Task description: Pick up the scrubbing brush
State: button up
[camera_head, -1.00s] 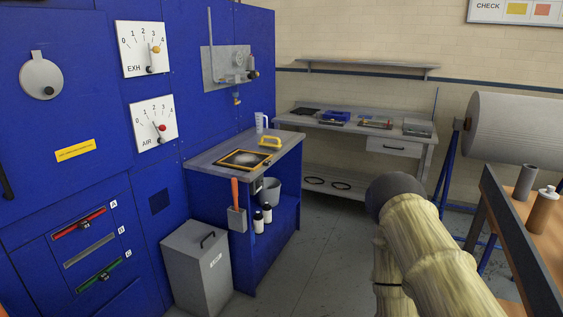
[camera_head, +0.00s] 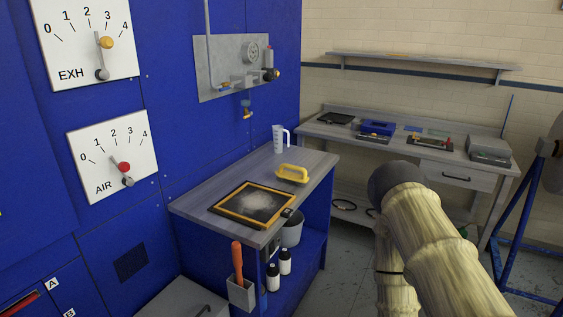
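The scrubbing brush appears to be the yellow piece with a looped handle (camera_head: 292,172) on the grey worktop (camera_head: 200,206) of the blue side bench. It lies near the right edge, behind a yellow-framed dark screen (camera_head: 253,204) with a pale, powdery patch. Its bristles cannot be made out. My arm, in a pale yellowish sleeve with a dark rounded joint, fills the lower right. My gripper does not show, so its distance from the brush and its opening cannot be seen.
A clear measuring jug (camera_head: 280,139) stands behind the brush. Below the worktop are a grey bucket (camera_head: 291,231), white bottles (camera_head: 285,262) and an orange-handled tool (camera_head: 238,262) in a holder. A grey metal bin (camera_head: 176,301) stands in front. Floor is free between the benches.

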aim_at(286, 175)
jog(key=u, duration=0.05)
jog(key=i, duration=1.3)
jog(key=u, duration=0.05)
